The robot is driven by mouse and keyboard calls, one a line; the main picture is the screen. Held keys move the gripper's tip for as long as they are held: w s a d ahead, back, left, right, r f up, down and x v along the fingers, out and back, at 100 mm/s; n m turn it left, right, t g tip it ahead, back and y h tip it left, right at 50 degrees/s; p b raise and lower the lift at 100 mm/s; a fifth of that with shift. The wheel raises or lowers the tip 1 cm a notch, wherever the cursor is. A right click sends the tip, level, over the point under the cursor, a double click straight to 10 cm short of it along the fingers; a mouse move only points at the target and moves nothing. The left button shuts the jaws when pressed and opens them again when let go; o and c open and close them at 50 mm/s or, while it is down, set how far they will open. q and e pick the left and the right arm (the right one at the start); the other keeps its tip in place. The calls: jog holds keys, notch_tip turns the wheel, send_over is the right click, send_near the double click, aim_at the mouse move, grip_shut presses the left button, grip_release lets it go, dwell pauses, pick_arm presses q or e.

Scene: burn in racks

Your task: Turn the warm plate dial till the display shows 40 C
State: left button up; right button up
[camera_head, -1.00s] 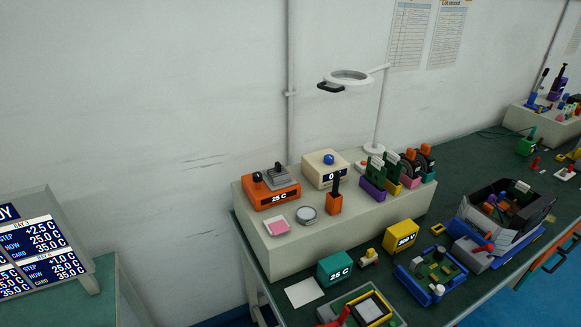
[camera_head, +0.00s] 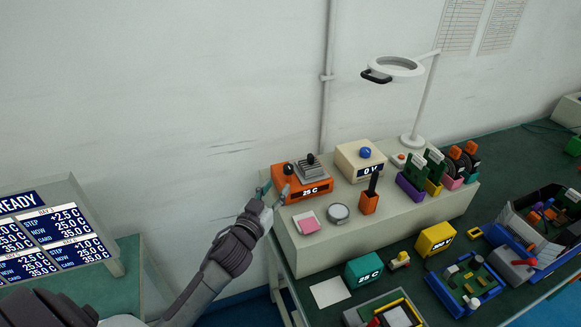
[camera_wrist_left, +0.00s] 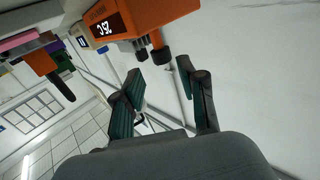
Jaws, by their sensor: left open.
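The warm plate (camera_head: 315,187) is an orange box on the pale raised shelf, with a grey plate on top and a front display (camera_head: 311,190) reading 25 C. A dark dial (camera_head: 287,169) stands on its top left. My left gripper (camera_head: 275,188) is open at the plate's left end, close to the dial. In the left wrist view the orange body (camera_wrist_left: 160,14) appears tilted, and a dark knob (camera_wrist_left: 160,56) sticks out toward the gap between the open teal fingers (camera_wrist_left: 160,80). I cannot tell whether a finger touches it. My right gripper is not in view.
A cream box (camera_head: 359,163) reading 0 V stands right of the warm plate. An orange holder (camera_head: 369,203), a round grey disc (camera_head: 339,212) and a pink pad (camera_head: 308,221) sit in front. A magnifier lamp (camera_head: 416,138) stands behind. A teal box (camera_head: 364,270) is lower down.

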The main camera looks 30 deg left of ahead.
aim_at(286, 174)
pick_arm(q)
jog(key=w, duration=0.6)
jog(key=w+p, duration=0.1)
jog(key=w, duration=0.1)
jog(key=shift+w+a+f, duration=0.1)
jog(key=shift+w+a, duration=0.2)
jog(key=shift+w, duration=0.1)
grip_shut()
